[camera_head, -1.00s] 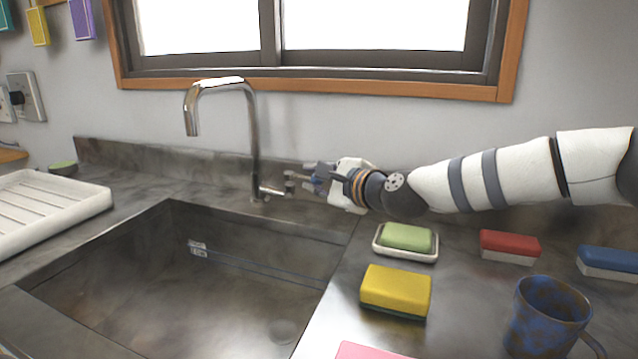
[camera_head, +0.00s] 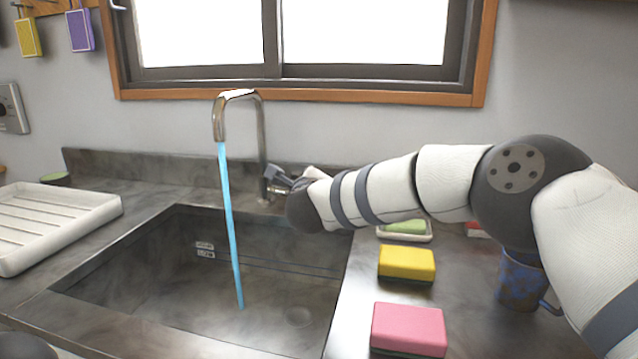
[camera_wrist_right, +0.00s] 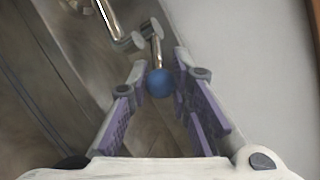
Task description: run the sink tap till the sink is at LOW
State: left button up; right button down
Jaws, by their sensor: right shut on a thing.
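The chrome tap (camera_head: 262,145) stands behind the sink (camera_head: 150,300), and a blue stream of water (camera_head: 230,225) falls from its spout into the basin. Small labels (camera_head: 205,249) and a dark line mark the sink's back wall; their text is too small to read. I cannot make out a clear water surface. My right gripper (camera_head: 280,182) is at the tap's side lever, partly hidden by my wrist. In the right wrist view, the lever's blue ball knob (camera_wrist_right: 160,83) lies between the fingers of my right gripper (camera_wrist_right: 158,78), which is shut on it.
A white drying tray (camera_head: 60,215) lies left of the sink. Right of it are a green soap on a dish (camera_head: 405,236), a yellow sponge (camera_head: 406,263), a pink sponge (camera_head: 409,328) and a blue mug (camera_head: 520,282), partly behind my right arm.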

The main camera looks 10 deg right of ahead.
jog(key=shift+s+a+m+h+b, duration=0.15)
jog(key=shift+a+m+h+b, duration=0.25)
jog(key=shift+m+h, duration=0.6)
jog(key=shift+h, duration=0.3)
jog(key=shift+r, duration=0.1)
jog(key=c, duration=1.4)
grip_release()
jog(key=shift+a, duration=0.1)
jog(key=v, duration=1.2)
jog(key=shift+r, duration=0.25)
